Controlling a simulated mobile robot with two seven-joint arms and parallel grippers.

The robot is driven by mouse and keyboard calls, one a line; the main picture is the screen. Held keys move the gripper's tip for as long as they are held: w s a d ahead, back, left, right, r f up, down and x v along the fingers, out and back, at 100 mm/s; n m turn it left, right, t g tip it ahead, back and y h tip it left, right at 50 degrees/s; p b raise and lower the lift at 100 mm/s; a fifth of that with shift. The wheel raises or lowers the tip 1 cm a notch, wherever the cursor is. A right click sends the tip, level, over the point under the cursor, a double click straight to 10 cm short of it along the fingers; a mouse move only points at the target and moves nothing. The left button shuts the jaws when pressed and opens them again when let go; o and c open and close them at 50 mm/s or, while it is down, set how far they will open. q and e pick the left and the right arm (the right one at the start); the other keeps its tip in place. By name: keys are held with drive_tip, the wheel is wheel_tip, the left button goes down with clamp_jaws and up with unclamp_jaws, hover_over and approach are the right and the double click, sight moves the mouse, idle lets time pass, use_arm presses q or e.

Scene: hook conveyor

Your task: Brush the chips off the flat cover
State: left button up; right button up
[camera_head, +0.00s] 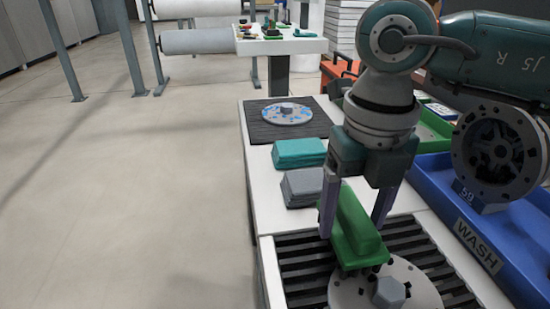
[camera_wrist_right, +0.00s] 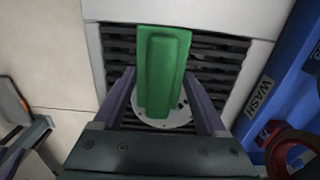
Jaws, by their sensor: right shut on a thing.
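The flat cover (camera_head: 425,291) is a pale round disc with a grey hexagonal knob (camera_head: 389,292) and dark chips on its face. It lies on a dark slatted grate at the front; its near edge is cut off. My right gripper (camera_head: 353,226) is shut on a green brush (camera_head: 358,243), above the cover's far left part. The brush (camera_wrist_right: 164,60) hides much of the disc (camera_wrist_right: 178,121) in the right wrist view. I cannot tell whether the bristles touch the disc. My left gripper is not in view.
A second round disc (camera_head: 273,114) with blue marks lies on a black ribbed mat (camera_head: 262,132). A blue WASH bin (camera_head: 440,185) stands at the right. Open floor lies left.

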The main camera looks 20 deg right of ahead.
drive_tip(key=shift+f+b, duration=0.35)
drive_tip(key=shift+f, duration=0.05)
drive_tip(key=shift+d, duration=0.15)
drive_tip(key=shift+s+d+r, duration=0.1)
drive_tip(key=shift+s+d, duration=0.05)
drive_tip(key=shift+d, duration=0.35)
drive_tip(key=shift+s+d+r, duration=0.1)
drive_tip(key=shift+d, duration=0.35)
drive_tip(key=shift+s+d+f, duration=0.1)
drive_tip(key=shift+s+d, duration=0.05)
drive_tip(key=shift+d, duration=0.4)
drive_tip(key=shift+s+d+f, duration=0.1)
drive_tip(key=shift+d, duration=0.4)
drive_tip(key=shift+w+a, duration=0.25)
drive_tip(key=shift+a, duration=0.85)
drive_tip(key=shift+w+a, duration=0.15)
drive_tip(key=shift+a, duration=0.35)
drive_tip(key=shift+w+a, duration=0.15)
drive_tip(key=shift+a, duration=0.35)
drive_tip(key=shift+s+d, duration=0.2)
drive_tip(key=shift+d, duration=0.55)
drive_tip(key=shift+s+d+r+p, duration=0.1)
drive_tip(key=shift+s+d+p, duration=0.1)
drive_tip(key=shift+d, duration=0.5)
drive_tip(key=shift+s+d+p, duration=0.15)
drive_tip(key=shift+d, duration=0.55)
